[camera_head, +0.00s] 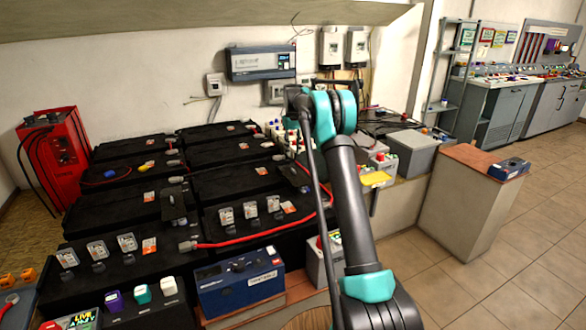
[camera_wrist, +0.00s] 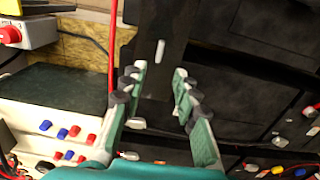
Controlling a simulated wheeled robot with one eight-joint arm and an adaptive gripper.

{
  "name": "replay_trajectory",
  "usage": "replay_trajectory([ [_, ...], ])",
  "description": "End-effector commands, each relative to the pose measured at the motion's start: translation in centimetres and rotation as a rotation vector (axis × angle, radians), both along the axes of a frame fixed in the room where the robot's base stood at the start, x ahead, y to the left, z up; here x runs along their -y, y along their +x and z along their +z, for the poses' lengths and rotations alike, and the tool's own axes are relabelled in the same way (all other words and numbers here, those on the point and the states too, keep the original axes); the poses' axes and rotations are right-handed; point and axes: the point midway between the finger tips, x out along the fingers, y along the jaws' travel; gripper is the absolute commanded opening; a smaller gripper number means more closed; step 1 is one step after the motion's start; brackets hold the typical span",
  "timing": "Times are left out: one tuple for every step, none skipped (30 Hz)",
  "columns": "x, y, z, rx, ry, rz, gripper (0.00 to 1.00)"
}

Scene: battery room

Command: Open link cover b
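My gripper (camera_wrist: 157,88) shows in the wrist view with its two green fingers apart and nothing held between them. A dark flat plate with a pale mark (camera_wrist: 160,50) lies beyond the fingertips; it may be a link cover, but I see no letter on it. In the head view, small black covers (camera_head: 173,206) stand or lie on the black battery blocks, and another dark cover (camera_head: 294,174) is partly behind my arm. I cannot tell which is link cover b. My gripper's fingers are hidden in the head view by my arm.
Black battery blocks (camera_head: 120,195) fill the left, with a red cable (camera_head: 240,242) across them. A red charger (camera_head: 55,155) stands at far left, a blue box (camera_head: 240,285) in front. A wooden-topped plinth (camera_head: 470,160) is right. The floor at right (camera_head: 535,230) is free.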

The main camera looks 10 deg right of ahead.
Motion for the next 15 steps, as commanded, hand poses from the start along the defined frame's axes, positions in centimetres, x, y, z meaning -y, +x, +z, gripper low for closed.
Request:
replay_trajectory([
  [0.0, 0.0, -1.1, 0.0, 0.0, 0.0, 0.3],
  [0.0, 0.0, -1.7, 0.0, 0.0, 0.0, 0.3],
  [0.0, 0.0, -2.5, 0.0, 0.0, 0.0, 0.3],
  [0.0, 0.0, -3.1, 0.0, 0.0, 0.0, 0.3],
  [0.0, 0.0, -3.7, 0.0, 0.0, 0.0, 0.3],
  [0.0, 0.0, -4.5, 0.0, 0.0, 0.0, 0.3],
  [0.0, 0.0, -5.0, 0.0, 0.0, 0.0, 0.3],
  [0.0, 0.0, -5.5, 0.0, 0.0, 0.0, 0.3],
  [0.0, 0.0, -6.2, 0.0, 0.0, 0.0, 0.3],
  [0.0, 0.0, -6.7, 0.0, 0.0, 0.0, 0.3],
  [0.0, 0.0, -7.1, 0.0, 0.0, 0.0, 0.3],
  [0.0, 0.0, -7.6, 0.0, 0.0, 0.0, 0.3],
  [0.0, 0.0, -8.0, 0.0, 0.0, 0.0, 0.3],
  [0.0, 0.0, -8.3, 0.0, 0.0, 0.0, 0.3],
  [0.0, 0.0, -8.6, 0.0, 0.0, 0.0, 0.3],
])
